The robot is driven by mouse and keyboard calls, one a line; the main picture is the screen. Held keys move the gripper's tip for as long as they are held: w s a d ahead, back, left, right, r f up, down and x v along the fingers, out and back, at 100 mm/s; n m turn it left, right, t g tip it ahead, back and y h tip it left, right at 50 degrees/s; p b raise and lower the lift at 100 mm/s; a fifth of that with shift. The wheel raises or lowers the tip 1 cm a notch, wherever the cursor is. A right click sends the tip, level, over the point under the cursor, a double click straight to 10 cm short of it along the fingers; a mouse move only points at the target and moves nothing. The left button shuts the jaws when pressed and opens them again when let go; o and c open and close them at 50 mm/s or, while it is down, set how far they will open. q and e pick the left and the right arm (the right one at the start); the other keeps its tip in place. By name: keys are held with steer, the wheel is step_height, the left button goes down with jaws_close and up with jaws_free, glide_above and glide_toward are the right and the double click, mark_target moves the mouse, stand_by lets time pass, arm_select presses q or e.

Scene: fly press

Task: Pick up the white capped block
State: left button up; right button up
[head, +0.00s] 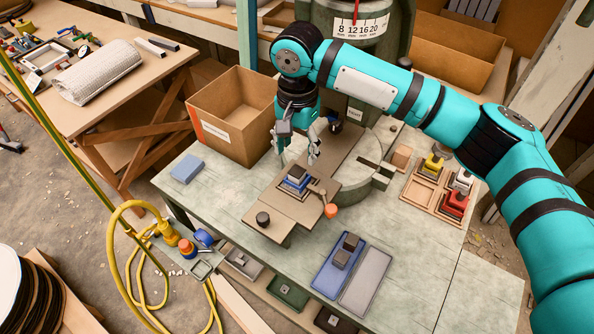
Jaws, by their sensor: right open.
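A white block (462,178) with a dark base sits in the wooden compartment tray (424,191) at the right of the bench. It stands between a yellow block (433,163) and a red block (455,203). My right gripper (298,154) points down with its fingers apart and empty, well to the left of the tray. My left gripper is out of view.
A cardboard box (238,112) stands left of my gripper. The green press column (392,27) rises behind it. An orange-knobbed lever (330,211) stands beside the plate. Blue (330,281) and grey (366,284) trays lie in front. The bench's front right is clear.

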mark_target(297, 172)
steer(key=shift+s+f, duration=0.1)
steer(key=shift+f, duration=0.85)
step_height(297, 172, down, 4)
steer(key=shift+f+p, duration=0.2)
steer(key=shift+p, duration=0.75)
steer(key=shift+f, duration=0.3)
jaws_close()
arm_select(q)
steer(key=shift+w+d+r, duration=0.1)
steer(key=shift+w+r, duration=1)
arm_select(e)
steer(key=shift+r, duration=0.15)
